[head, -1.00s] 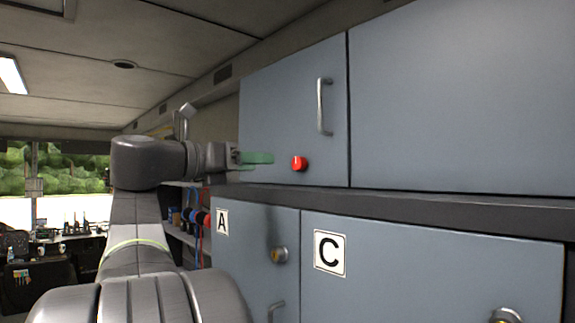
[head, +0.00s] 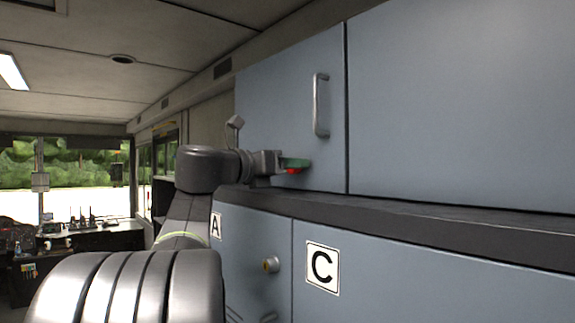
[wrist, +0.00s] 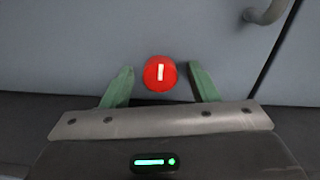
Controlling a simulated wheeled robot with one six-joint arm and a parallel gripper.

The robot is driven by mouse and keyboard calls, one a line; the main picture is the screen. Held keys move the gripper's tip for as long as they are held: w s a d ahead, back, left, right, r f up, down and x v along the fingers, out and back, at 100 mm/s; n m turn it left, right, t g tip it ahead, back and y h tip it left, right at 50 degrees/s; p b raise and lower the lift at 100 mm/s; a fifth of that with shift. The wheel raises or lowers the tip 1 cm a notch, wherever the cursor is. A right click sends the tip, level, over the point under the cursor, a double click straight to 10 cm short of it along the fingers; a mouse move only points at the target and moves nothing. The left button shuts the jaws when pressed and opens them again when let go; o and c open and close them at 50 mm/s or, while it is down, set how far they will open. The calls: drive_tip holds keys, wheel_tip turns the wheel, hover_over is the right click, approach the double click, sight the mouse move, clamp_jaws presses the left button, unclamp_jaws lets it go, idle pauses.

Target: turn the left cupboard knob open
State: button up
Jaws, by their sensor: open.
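The red knob (wrist: 160,72) sits on the grey-blue upper left cupboard door and carries a white upright mark. In the head view only a sliver of the knob (head: 293,171) shows below the green fingers. My gripper (wrist: 160,84) is open, with one green finger on each side of the knob. The fingers look clear of the knob's sides; I cannot tell how deep they reach around it. In the head view my gripper (head: 296,163) is at the lower part of the upper left door (head: 275,100).
A vertical metal handle (head: 320,105) stands on the same door, above and right of the knob. A dark ledge (head: 400,211) runs below.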

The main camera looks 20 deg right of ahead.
drive_tip(key=c, duration=1)
drive_tip(key=shift+m, duration=0.4)
drive_tip(key=m, duration=0.3)
drive_tip(key=shift+f+m+b, duration=0.1)
drive_tip(key=shift+m+b, duration=0.7)
drive_tip(key=shift+m, duration=1.7)
